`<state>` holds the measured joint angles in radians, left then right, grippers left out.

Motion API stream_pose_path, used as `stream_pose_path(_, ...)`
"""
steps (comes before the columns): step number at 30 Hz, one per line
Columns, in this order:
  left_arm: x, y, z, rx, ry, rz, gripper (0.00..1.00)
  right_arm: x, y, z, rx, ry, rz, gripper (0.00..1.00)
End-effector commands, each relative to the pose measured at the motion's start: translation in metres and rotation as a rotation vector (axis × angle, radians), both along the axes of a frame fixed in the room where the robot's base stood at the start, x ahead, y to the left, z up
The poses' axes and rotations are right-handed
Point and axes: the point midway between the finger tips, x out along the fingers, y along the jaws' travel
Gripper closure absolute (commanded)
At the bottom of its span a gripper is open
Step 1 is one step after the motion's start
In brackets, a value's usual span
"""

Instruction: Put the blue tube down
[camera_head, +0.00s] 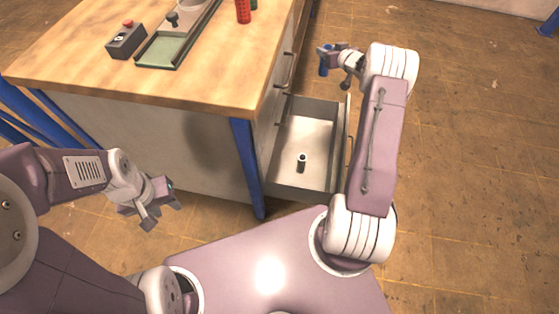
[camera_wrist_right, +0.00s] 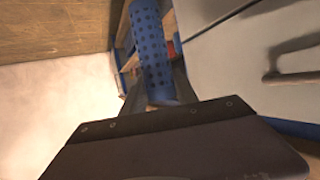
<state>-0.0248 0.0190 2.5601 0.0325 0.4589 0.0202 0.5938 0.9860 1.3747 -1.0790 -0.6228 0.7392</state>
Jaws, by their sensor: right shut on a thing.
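The blue tube (camera_head: 323,67) is in the jaws of my right gripper (camera_head: 328,54), held upright in the air beyond the open drawer and to the right of the table. In the right wrist view the tube (camera_wrist_right: 151,48) shows dark dots and stands between the fingers (camera_wrist_right: 158,95). My right gripper is shut on it. My left gripper (camera_head: 163,211) is empty with its fingers apart, in front of the table and away from the tube.
The wooden table (camera_head: 205,75) carries a red tube (camera_head: 243,11), a green tray (camera_head: 165,50) and a button box (camera_head: 126,41). The open drawer (camera_head: 318,125) holds a small dark cylinder with a light top (camera_head: 302,163); the rest of its floor is bare. The table's front right top is clear.

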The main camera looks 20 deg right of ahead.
Motion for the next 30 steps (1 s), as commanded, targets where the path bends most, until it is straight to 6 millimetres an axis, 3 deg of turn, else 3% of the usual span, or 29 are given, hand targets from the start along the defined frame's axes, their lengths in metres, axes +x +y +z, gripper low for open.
stream_pose_path(1,0.0,0.0,-0.046,0.0,0.0,0.0,0.64,0.0,-0.004,-0.055,0.002,0.002,-0.003,1.0)
stream_pose_path(3,0.0,0.0,-0.076,0.0,0.0,0.0,0.64,-0.001,-0.009,-0.097,0.002,0.002,-0.005,1.0)
stream_pose_path(9,0.0,0.0,-0.151,0.0,0.0,0.0,0.64,-0.003,-0.021,-0.203,0.001,0.0,-0.014,1.0)
stream_pose_path(12,0.0,0.0,-0.174,0.0,0.0,0.0,0.64,-0.005,-0.025,-0.238,-0.001,-0.001,-0.019,1.0)
stream_pose_path(16,0.0,0.0,-0.189,0.0,0.0,0.0,0.64,-0.006,-0.028,-0.261,-0.002,-0.002,-0.022,1.0)
stream_pose_path(23,0.0,0.0,-0.192,0.0,0.0,0.0,0.64,-0.007,-0.026,-0.267,-0.003,-0.002,-0.022,1.0)
stream_pose_path(26,0.0,0.0,-0.208,0.0,-0.001,0.0,0.64,-0.01,-0.009,-0.282,0.0,-0.001,-0.02,1.0)
stream_pose_path(30,0.0,0.0,-0.239,0.0,0.0,0.0,0.64,-0.019,0.03,-0.31,0.0,0.001,-0.02,1.0)
